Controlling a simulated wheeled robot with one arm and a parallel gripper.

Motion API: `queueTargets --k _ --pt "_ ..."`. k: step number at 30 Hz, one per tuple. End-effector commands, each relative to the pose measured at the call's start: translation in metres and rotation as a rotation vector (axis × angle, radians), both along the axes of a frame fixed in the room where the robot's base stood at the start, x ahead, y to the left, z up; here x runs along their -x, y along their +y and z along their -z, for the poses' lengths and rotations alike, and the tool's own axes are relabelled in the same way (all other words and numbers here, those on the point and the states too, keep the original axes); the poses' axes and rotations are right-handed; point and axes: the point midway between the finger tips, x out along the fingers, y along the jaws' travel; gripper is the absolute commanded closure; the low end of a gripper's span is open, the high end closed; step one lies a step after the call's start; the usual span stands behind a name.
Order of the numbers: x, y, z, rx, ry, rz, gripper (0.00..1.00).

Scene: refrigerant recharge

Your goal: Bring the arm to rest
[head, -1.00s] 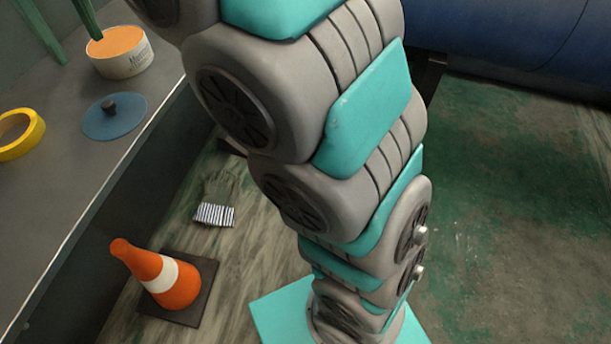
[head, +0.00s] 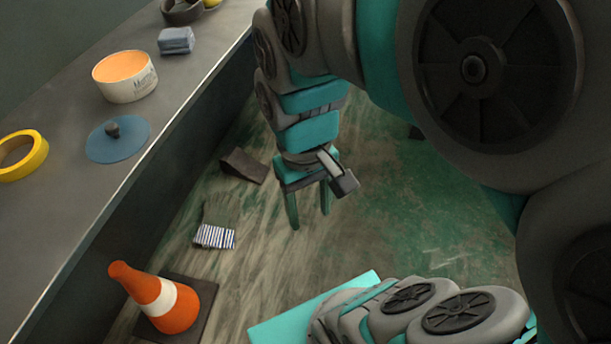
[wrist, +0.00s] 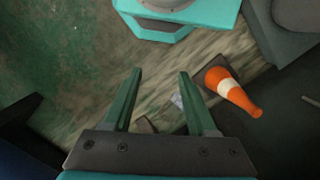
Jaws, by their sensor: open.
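My gripper (head: 309,224) hangs from my bent arm in the head view, fingers pointing down over the floor to the right of the bench. Its two green fingers are apart, with nothing between them. In the wrist view my gripper (wrist: 160,75) also shows open and empty, with the stained floor beyond the fingers. My arm's large upper links fill the right side of the head view and hide what lies behind them.
A grey bench (head: 60,235) on the left holds a tub (head: 125,82), a blue lid (head: 117,140) and yellow tape (head: 20,157). On the floor are an orange cone (head: 160,300), a striped-cuff glove (head: 215,236) and a brown wedge (head: 244,166). Floor right of my gripper looks clear.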

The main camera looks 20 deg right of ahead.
Motion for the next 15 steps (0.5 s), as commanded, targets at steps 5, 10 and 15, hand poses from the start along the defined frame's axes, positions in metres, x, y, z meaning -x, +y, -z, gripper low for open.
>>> queueTargets --k 5,10,15 --pt "0.034 -0.009 0.025 0.004 0.025 0.045 0.42" --pt "0.04 -0.01 0.03 0.005 0.027 0.054 0.42" --pt "0.039 -0.01 0.03 0.005 0.027 0.053 0.42"
